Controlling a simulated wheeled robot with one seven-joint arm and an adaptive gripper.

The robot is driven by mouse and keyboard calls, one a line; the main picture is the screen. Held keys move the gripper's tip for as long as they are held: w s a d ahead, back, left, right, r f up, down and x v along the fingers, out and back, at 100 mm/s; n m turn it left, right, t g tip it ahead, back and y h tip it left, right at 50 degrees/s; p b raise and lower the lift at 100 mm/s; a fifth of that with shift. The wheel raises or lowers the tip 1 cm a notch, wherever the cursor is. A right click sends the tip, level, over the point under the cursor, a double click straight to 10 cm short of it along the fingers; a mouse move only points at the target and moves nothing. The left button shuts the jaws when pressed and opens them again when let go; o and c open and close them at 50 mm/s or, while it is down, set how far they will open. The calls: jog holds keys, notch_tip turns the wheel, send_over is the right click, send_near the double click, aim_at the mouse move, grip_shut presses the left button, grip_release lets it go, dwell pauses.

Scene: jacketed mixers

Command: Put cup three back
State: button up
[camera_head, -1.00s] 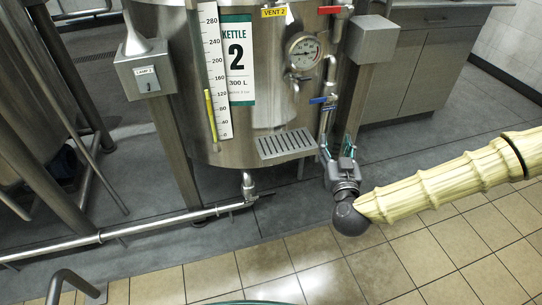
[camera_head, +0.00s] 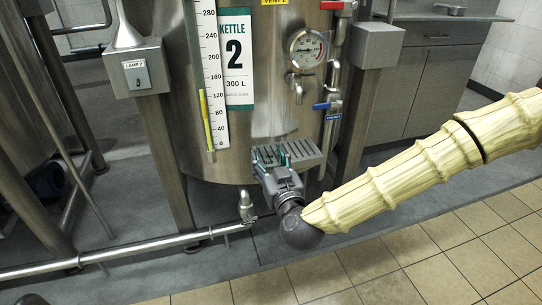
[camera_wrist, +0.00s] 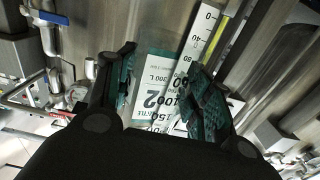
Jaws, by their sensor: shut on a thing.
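My gripper (camera_head: 270,155) is in front of the grated shelf (camera_head: 307,153) on kettle 2 in the head view, its teal-padded fingers pointing at the kettle wall. In the wrist view my gripper (camera_wrist: 166,92) has its two fingers apart with a see-through thing between them, which looks like a clear cup (camera_wrist: 172,115). Its outline is hard to make out against the kettle label and scale behind it. I cannot read a cup number on it. No other cup shows clearly in either view.
Kettle 2 (camera_head: 260,110) fills the middle. Its gauge (camera_head: 307,47), blue-handled valve (camera_head: 327,105) and scale (camera_head: 209,75) stand out from the wall. A lower outlet (camera_head: 247,205) and a floor-level pipe (camera_head: 150,247) lie below. Tiled floor (camera_head: 400,265) is free in front.

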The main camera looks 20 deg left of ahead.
jog(key=w+a+b, duration=0.1)
jog(key=w, duration=0.4)
jog(key=w+a+f+b, duration=0.1)
jog(key=w+b, duration=0.1)
jog(key=w, duration=0.2)
jog(key=w+a+b, duration=0.1)
jog(key=w, duration=0.4)
jog(key=shift+w+a+f, duration=0.3)
jog(key=shift+w+a, duration=0.05)
jog(key=shift+a, duration=0.05)
jog(key=shift+w+f+b, duration=0.15)
jog(key=shift+f+b, duration=1.15)
jog(key=shift+f, duration=0.35)
jog(key=shift+f, duration=0.2)
jog(key=o, duration=1)
jog(key=shift+r, duration=0.15)
jog(key=shift+s, duration=0.2)
jog(key=p+v, duration=0.3)
jog(key=v, duration=0.8)
jog(key=shift+s+d+p, duration=0.2)
jog(key=shift+d+p, duration=0.05)
jog(key=shift+p, duration=0.05)
